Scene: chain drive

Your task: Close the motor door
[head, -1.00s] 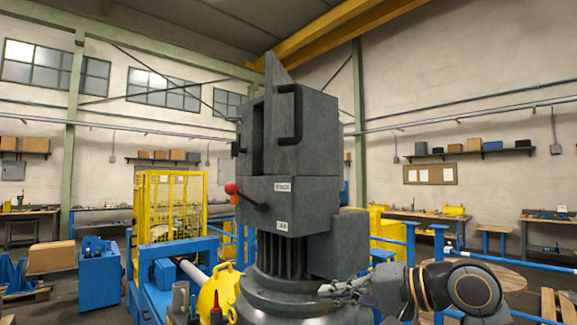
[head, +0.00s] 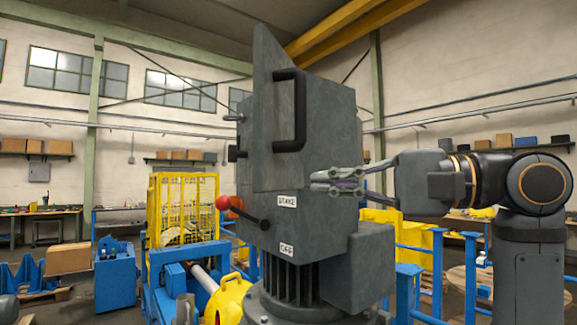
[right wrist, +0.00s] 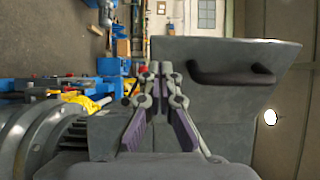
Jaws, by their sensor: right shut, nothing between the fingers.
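The grey motor housing (head: 335,135) stands upright in the middle of the head view. Its motor door (head: 270,100) is a tall grey panel with a slanted top and a black handle (head: 290,110); it stands open, angled out from the housing. The right wrist view also shows the door (right wrist: 205,110) and its handle (right wrist: 232,76). My right gripper (head: 316,181) is shut and empty, its tips pointing left beside the door's lower right edge. I cannot tell whether they touch. The right wrist view shows the closed fingers (right wrist: 165,72) beside the panel. My left gripper is not in view.
A red-knobbed brake lever (head: 242,212) sticks out from the housing below the door. A yellow cage (head: 183,215) and blue machinery (head: 122,275) stand to the left. Blue railings (head: 405,290) stand at the right. Space left of the door looks clear.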

